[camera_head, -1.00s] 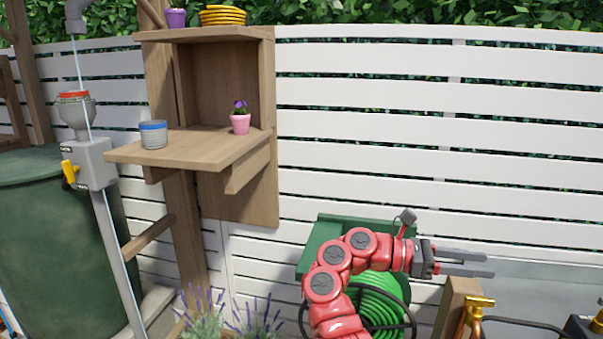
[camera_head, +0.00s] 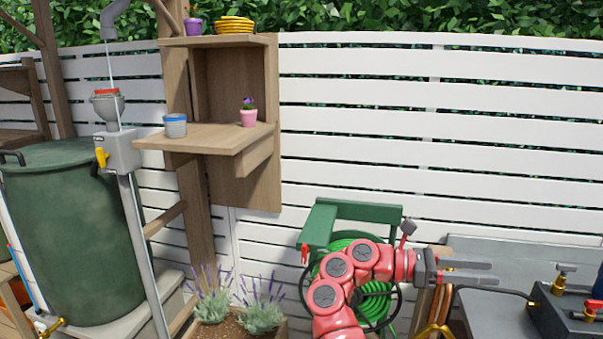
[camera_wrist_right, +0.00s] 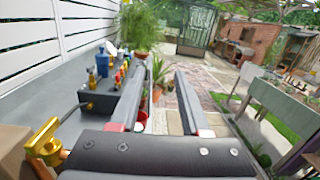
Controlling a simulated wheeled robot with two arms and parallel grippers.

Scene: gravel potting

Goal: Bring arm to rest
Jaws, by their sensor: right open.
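My right arm is red and bent, in the lower right of the head view. Its right gripper (camera_head: 468,272) points to the right with its two dark fingers apart and nothing between them. In the right wrist view the fingers (camera_wrist_right: 155,100) are also spread and empty, with open paving beyond them. My left gripper is in neither view.
A wooden shelf (camera_head: 205,138) holds a grey-blue pot (camera_head: 175,126) and a pink flowerpot (camera_head: 249,118). A green hose reel (camera_head: 352,211) stands behind my right arm. A grey bench with brass fittings (camera_head: 565,275) lies right of the gripper. A green barrel (camera_head: 70,240) stands left.

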